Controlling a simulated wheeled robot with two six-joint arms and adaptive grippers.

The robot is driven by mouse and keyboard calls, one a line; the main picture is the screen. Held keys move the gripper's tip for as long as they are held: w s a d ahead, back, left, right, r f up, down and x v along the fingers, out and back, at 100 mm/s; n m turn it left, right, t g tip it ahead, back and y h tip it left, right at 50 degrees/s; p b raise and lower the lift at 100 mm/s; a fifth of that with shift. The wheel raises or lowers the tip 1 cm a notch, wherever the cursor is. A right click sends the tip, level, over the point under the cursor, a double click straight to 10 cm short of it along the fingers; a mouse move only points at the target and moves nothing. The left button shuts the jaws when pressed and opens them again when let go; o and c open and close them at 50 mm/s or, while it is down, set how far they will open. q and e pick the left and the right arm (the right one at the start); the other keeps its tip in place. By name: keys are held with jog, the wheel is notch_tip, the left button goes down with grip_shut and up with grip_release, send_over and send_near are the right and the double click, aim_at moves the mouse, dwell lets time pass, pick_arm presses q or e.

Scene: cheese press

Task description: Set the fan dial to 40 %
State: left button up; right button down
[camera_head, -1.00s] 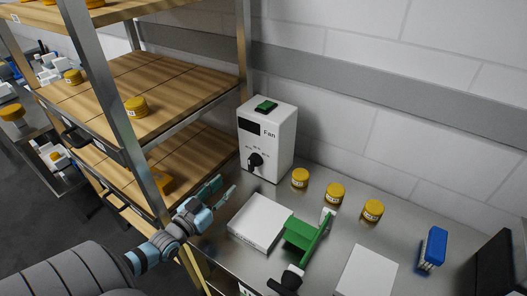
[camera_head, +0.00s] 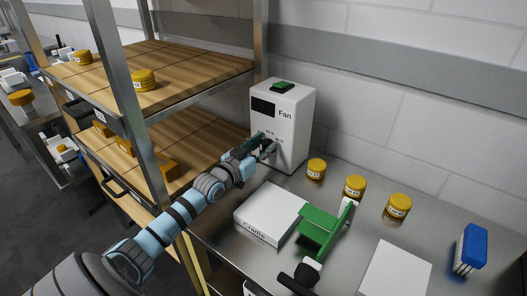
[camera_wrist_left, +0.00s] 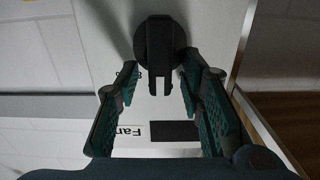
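The white fan box (camera_head: 296,128) stands on the steel table against the wall, with a dark display and a green switch (camera_head: 282,87) on top. Its black dial (camera_wrist_left: 160,45) shows upside down in the left wrist view, between the fingertips of my left gripper (camera_wrist_left: 158,85). The fingers are spread, one on each side of the dial, with visible gaps to it. In the head view my left gripper (camera_head: 264,146) is at the front of the fan box and hides the dial. The display looks blank. My right gripper is not in view.
A wooden shelf rack (camera_head: 190,75) with yellow jars stands close at the left of the fan box. A white box (camera_head: 270,213), a green holder (camera_head: 322,232) and several yellow jars (camera_head: 355,187) are on the table. A blue-and-white brush (camera_head: 470,249) lies at the right.

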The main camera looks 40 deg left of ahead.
aim_at(266, 111)
pick_arm(q)
grip_shut()
jog(key=shift+n, duration=0.4)
jog(key=n, duration=0.3)
jog(key=shift+a+f+n, duration=0.1)
jog(key=shift+a+n, duration=0.2)
jog(key=shift+a, duration=0.1)
jog(key=shift+s+a+f+n+b, duration=0.1)
jog(key=shift+a+f+n+b, duration=0.1)
jog(key=shift+n, duration=0.95)
jog(key=shift+a+f+n+b, duration=0.1)
jog(key=shift+a+n+b, duration=0.1)
jog(key=shift+n, duration=0.95)
grip_release()
jog(key=shift+r, duration=0.15)
notch_tip(266, 111, up, 10)
jog(key=shift+f, duration=0.1)
